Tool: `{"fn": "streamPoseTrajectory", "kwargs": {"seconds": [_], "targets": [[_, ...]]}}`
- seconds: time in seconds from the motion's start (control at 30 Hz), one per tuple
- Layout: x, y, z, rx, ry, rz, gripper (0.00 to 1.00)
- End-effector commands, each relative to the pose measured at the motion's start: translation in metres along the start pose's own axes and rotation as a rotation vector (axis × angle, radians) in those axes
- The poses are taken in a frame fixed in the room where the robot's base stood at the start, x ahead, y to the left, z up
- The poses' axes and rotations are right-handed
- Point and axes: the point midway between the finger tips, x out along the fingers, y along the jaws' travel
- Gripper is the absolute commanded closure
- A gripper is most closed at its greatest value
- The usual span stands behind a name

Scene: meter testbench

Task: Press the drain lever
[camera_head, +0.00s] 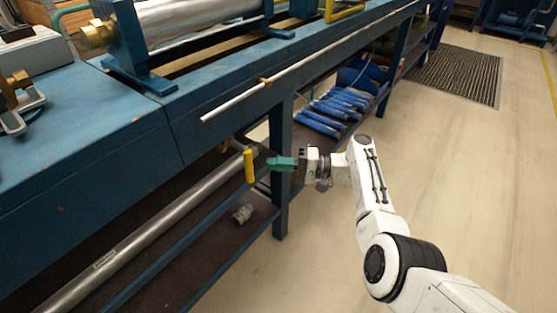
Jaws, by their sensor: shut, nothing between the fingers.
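A short yellow lever handle (249,166) stands upright below the blue bench top, in front of the lower shelf; I take it to be the drain lever. My gripper (269,163) has green fingers and reaches in from the right. Its fingers are shut and empty. The fingertips point left and are close to the right side of the yellow handle. I cannot tell whether they touch it. The mount behind the yellow handle is mostly hidden.
The blue bench (140,125) carries a silver cylinder. A thin white rod (235,101) runs along its front edge. A bench leg (281,150) stands behind my gripper. A long metal pipe (140,240) and a grey fitting (242,214) lie on the lower shelf.

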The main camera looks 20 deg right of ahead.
Motion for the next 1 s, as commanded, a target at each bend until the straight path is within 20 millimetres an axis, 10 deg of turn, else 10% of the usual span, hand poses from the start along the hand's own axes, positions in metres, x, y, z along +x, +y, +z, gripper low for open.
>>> {"fn": "streamPoseTrajectory", "kwargs": {"seconds": [0.6, 1.0], "targets": [[-0.085, -0.002, -0.001, 0.001, 0.003, 0.0, 1.0], [-0.1, -0.003, 0.0, 0.001, 0.0, 0.0, 1.0]]}}
